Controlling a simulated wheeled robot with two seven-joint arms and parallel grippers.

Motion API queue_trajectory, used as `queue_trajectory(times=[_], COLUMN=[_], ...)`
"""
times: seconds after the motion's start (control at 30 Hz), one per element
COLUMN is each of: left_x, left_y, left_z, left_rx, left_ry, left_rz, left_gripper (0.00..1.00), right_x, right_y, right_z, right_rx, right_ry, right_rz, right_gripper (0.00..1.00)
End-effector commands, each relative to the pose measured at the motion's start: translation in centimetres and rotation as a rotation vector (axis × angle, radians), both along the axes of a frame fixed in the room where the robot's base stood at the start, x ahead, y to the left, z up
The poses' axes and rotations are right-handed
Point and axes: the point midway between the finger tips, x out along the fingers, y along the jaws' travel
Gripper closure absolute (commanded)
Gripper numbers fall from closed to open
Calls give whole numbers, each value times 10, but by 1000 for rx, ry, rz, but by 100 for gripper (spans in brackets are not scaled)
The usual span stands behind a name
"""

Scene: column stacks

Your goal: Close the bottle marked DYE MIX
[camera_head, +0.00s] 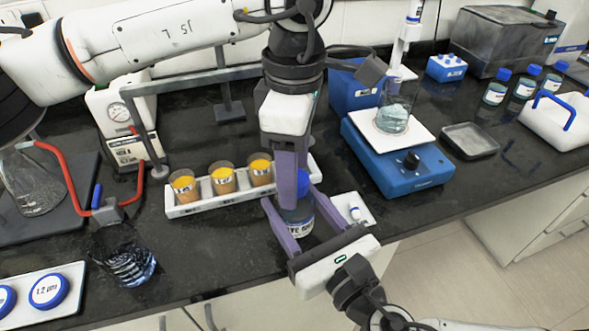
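A bottle (299,224) with a partly hidden label, on which "MIX" seems to show, stands near the front edge of the bench. A blue cap (304,183) is at its top, and I cannot tell whether it is seated on the neck. My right gripper (289,195) comes from the lower right, its purple fingers on either side of the bottle body, apparently shut on it. My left gripper (289,203) points straight down from above, its fingers in front of and overlapping the cap. They are seen edge-on and hide part of the cap and neck, so their grip is unclear.
A white rack (200,206) with orange-filled cups is just left of the bottle. A small white tray (367,219) is right of it. A blue stirrer (405,177) with a beaker (394,116) stands behind right. A glass (124,262) stands front left. Metal frames rise behind.

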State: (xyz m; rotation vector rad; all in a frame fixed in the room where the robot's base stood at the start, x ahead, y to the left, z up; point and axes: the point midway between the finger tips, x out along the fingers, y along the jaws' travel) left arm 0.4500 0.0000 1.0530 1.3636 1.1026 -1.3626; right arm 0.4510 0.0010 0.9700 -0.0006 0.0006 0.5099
Motion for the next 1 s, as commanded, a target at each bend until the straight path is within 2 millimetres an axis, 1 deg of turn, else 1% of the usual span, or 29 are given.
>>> queue_trajectory(times=[0.17,0.3,0.4,0.5,0.6,0.7,1.0], left_x=[1,1,0,0,0,0,0], left_y=[-1,-1,-1,-1,-1,0,0], left_z=[31,62,82,98,108,114,115], left_rx=[-3,-2,-2,-1,-1,0,-1], left_ry=[-4,-5,-4,-2,-1,0,0], left_rz=[0,0,1,-1,-1,-1,-1], left_gripper=[43,43,43,43,43,43,43], right_x=[0,0,0,0,0,0,0], right_y=[0,0,0,0,0,0,0], right_z=[0,0,0,0,0,0,0], right_rx=[0,0,0,0,0,0,0], right_ry=[1,1,1,1,1,1,1], right_rz=[1,1,1,1,1,1,1], right_gripper=[100,100,100,100,100,100,100])
